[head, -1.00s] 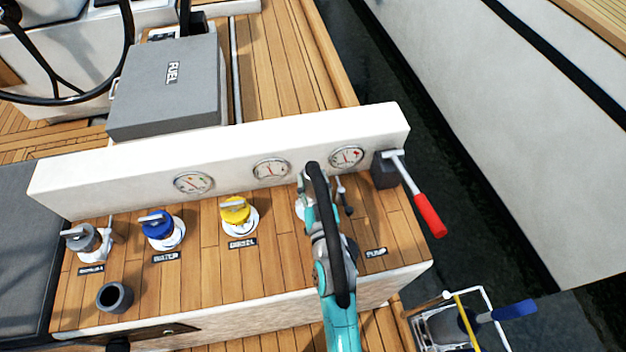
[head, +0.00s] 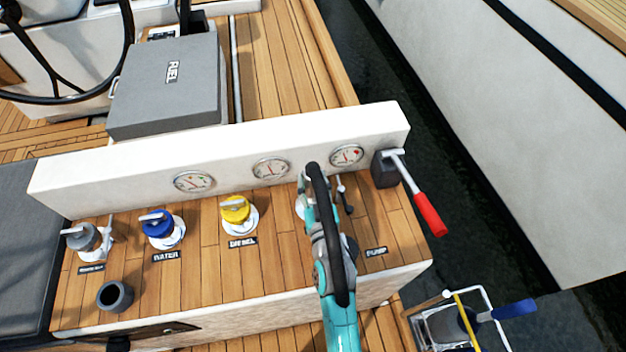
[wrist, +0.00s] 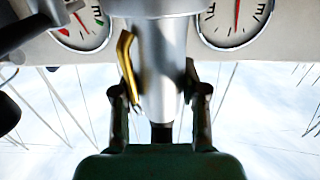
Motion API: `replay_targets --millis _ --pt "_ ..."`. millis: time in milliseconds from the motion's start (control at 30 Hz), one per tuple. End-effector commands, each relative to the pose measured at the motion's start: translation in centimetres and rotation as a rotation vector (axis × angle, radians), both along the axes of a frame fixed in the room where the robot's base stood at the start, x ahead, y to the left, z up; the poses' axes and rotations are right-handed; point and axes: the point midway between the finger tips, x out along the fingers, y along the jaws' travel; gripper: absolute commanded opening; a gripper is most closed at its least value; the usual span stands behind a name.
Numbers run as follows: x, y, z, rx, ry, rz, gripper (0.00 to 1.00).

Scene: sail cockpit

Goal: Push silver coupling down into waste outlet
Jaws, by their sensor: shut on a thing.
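The silver coupling (wrist: 164,55) is a smooth metal cylinder with a brass lever (wrist: 128,62) on its left side in the wrist view. My gripper (wrist: 161,97) is shut on it, one finger on each side. In the head view my gripper and arm stand over the right part of the console. A white deck fitting (head: 299,209), possibly the waste outlet, shows only as a sliver beside my arm. My arm hides the rest of it, so I cannot tell whether the coupling is seated in it.
A yellow cap (head: 235,210), a blue cap (head: 157,225) and a grey cap (head: 82,238) stand to the left on the console. A red-handled lever (head: 428,212) is at right. A white upright panel (head: 225,150) with gauges runs behind. A dark open cup (head: 115,296) sits front left.

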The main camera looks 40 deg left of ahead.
Motion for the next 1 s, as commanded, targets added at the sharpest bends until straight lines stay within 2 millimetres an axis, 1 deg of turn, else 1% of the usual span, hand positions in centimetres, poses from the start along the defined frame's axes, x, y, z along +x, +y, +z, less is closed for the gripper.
replay_targets --millis 200,233,267,633,1000 --pt "0.0 0.0 -0.2 0.002 -0.001 0.000 0.00" --pt "0.0 0.0 -0.3 0.002 -0.001 0.000 0.46" --pt "0.0 0.0 -0.3 0.002 -0.001 0.000 0.53" --pt "-0.2 -0.2 -0.5 -0.002 0.001 0.000 0.54" --pt "-1.8 -2.1 -0.5 -0.001 0.002 0.000 0.54"
